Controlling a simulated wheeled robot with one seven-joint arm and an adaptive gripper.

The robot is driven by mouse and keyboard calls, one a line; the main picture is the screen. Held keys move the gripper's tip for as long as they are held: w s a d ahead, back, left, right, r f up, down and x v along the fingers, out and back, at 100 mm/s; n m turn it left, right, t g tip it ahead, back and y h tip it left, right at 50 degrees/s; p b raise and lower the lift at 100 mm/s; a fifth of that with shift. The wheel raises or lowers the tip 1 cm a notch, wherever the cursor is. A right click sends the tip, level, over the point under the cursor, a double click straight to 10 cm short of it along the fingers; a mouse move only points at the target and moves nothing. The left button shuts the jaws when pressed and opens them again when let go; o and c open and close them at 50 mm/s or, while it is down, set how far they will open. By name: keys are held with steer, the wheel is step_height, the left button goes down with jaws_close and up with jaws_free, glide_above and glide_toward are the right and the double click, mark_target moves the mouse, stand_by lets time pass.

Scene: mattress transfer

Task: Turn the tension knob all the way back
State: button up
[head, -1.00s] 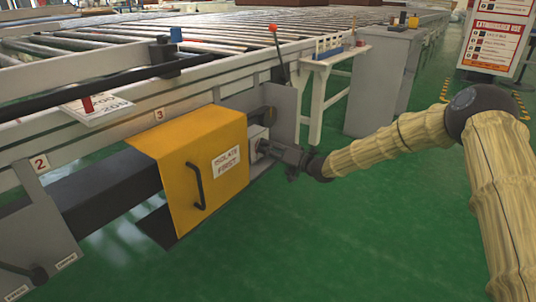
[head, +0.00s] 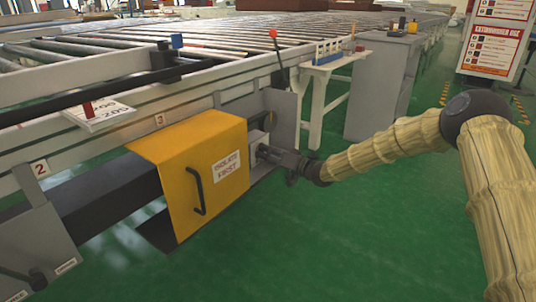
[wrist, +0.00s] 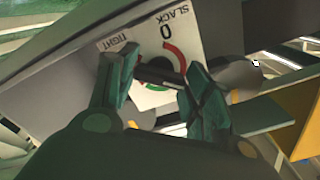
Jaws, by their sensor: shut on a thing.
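The tension knob (wrist: 158,76) shows in the wrist view as a dark bar in front of a white dial plate (wrist: 190,38). The plate carries the words SLACK and TIGHT, a 0, and a red and green arc. My gripper (wrist: 160,68) is shut on the knob, one finger on each side of it. Its fingers hide part of the dial, and I cannot tell where the knob points. In the head view my gripper (head: 282,160) reaches the grey box on the conveyor's side, just right of the yellow guard; the knob there is mostly hidden.
The yellow guard (head: 175,170) with a black handle and an ISOLATE FIRST label stands close left of my gripper. A red-tipped lever (head: 273,34) rises above it. A small side table (head: 330,62) and grey cabinet (head: 385,85) stand beyond. The green floor in front is clear.

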steer(key=shift+r, duration=0.1)
steer(key=n+p, duration=0.4)
steer(key=shift+p, duration=0.3)
steer(key=n+p, duration=0.3)
steer(key=n, duration=0.2)
steer(key=shift+n+p, duration=0.3)
steer(key=shift+n, duration=0.1)
steer(key=n+p, duration=0.2)
steer(key=n, duration=0.3)
steer(key=shift+d+n+p, duration=0.1)
steer(key=shift+n+p, duration=0.6)
steer(key=shift+n, duration=1.7)
steer(key=o, duration=1)
steer(key=shift+d, duration=0.1)
